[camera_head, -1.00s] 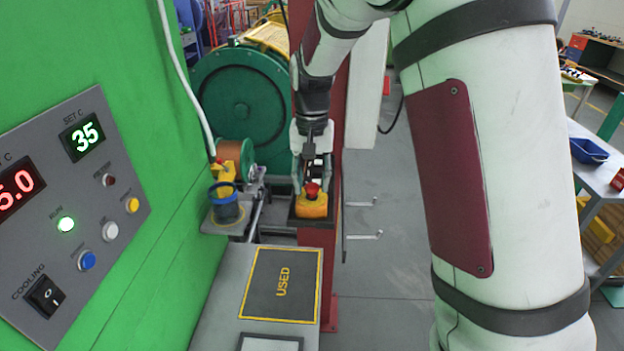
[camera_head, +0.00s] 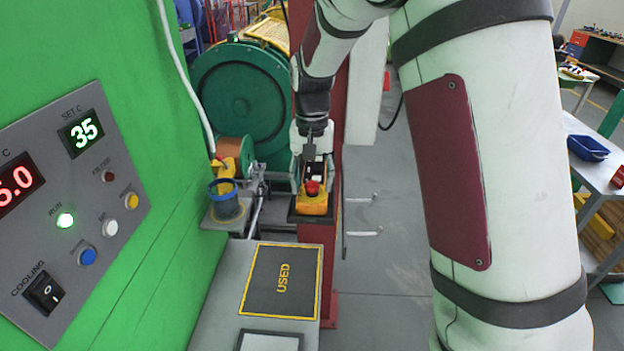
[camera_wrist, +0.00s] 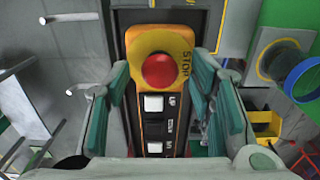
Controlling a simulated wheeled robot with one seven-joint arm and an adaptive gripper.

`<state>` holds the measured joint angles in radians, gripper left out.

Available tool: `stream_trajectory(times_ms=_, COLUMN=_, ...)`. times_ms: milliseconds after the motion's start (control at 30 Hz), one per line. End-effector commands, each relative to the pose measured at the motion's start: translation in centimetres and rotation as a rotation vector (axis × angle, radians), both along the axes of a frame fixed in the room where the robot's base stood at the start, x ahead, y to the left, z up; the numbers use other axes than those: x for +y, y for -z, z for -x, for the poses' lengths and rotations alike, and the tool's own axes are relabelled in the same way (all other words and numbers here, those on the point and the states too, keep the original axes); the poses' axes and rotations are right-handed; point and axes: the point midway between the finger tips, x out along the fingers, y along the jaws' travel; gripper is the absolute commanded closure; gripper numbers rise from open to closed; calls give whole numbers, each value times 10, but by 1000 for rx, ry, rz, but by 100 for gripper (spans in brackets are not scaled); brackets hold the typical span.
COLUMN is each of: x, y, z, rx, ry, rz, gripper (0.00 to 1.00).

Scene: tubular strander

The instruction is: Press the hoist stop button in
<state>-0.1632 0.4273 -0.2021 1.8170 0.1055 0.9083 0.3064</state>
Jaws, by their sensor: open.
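The hoist pendant (camera_head: 313,204) is yellow with a black button face and stands against the dark red post. Its red stop button (camera_head: 312,187) is a round mushroom head at the end nearer the camera. In the wrist view the red stop button (camera_wrist: 162,71) sits in a yellow collar marked STOP, with white buttons (camera_wrist: 154,103) below it. My gripper (camera_head: 312,160) is over the pendant. In the wrist view my gripper (camera_wrist: 160,85) is open, with one teal finger on each side of the pendant and nothing held. Whether the fingers touch it cannot be told.
A green control panel wall (camera_head: 130,255) stands close on the left. A blue-rimmed cup (camera_head: 225,203) sits on a small shelf left of the pendant. Metal pegs (camera_head: 362,233) stick out on the right.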

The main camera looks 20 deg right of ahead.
Motion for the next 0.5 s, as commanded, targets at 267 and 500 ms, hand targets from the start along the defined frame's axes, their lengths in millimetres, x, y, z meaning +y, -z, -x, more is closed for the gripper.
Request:
stream_trajectory(times_ms=267, x=0, y=-25, z=-1, rx=-4, ry=0, rz=0, gripper=51)
stream_trajectory(times_ms=500, x=0, y=-74, z=-1, rx=-4, ry=0, rz=0, gripper=51)
